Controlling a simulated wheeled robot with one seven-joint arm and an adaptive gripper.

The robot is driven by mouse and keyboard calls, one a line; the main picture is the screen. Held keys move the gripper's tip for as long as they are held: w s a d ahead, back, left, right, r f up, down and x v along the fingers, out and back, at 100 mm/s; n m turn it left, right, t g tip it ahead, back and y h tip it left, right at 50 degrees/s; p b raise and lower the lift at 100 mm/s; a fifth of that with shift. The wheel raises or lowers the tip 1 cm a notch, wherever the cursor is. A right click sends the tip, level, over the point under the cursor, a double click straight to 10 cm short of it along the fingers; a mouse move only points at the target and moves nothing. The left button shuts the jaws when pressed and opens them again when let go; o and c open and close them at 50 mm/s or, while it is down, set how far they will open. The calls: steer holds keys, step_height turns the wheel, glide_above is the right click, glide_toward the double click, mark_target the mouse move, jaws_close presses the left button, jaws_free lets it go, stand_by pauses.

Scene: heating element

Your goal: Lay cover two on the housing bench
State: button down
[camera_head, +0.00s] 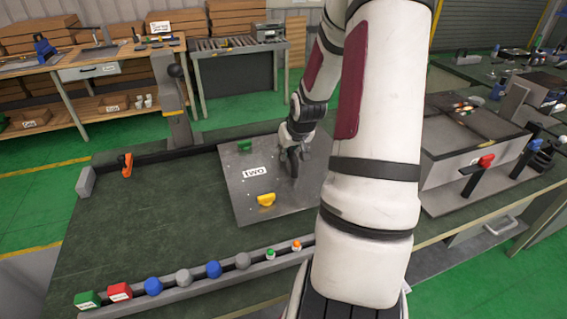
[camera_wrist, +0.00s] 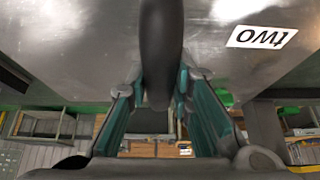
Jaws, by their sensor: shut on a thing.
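Cover two (camera_head: 240,192) is a flat grey metal plate with a white label reading "two", a green piece near its far edge and a yellow piece near its front edge. It also fills the upper part of the wrist view (camera_wrist: 70,45). My gripper (camera_head: 291,160) is shut on the cover's dark handle (camera_wrist: 160,50), at the right part of the plate. The plate is over the dark green top of the bench (camera_head: 140,225). I cannot tell whether it touches the bench. My arm hides the plate's right edge.
A rail (camera_head: 215,275) with several coloured knobs and blocks runs along the bench front. An orange clamp (camera_head: 127,165) stands at the back left, near a grey post (camera_head: 172,100). A grey box (camera_head: 465,145) with red and blue handles is at right. The bench's left part is clear.

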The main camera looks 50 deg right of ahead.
mark_target(289, 165)
steer(key=shift+f+b, duration=0.3)
steer(key=shift+f, duration=1.55)
steer(key=c, duration=1.4)
jaws_free()
steer(key=shift+f, duration=0.15)
steer(key=shift+c, duration=0.2)
steer(key=p+v, duration=0.3)
steer(key=v, duration=0.9)
steer(key=shift+p, duration=0.3)
steer(key=a+r+n, duration=0.2)
steer(key=a+r, duration=0.5)
steer(key=a, duration=0.3)
steer(key=a+r+n, duration=0.1)
steer(key=a+r, duration=0.7)
steer(key=a, duration=0.2)
steer(key=s+a+r+n+y, duration=0.1)
steer(key=s+a+r, duration=0.2)
steer(key=s+a, duration=0.3)
steer(key=s+a+r+n+y, duration=0.2)
steer(key=s+a+r, duration=0.1)
steer(key=s+a, duration=0.3)
steer(key=a, duration=0.2)
steer(key=shift+s+a, duration=0.3)
steer(key=shift+a, duration=0.1)
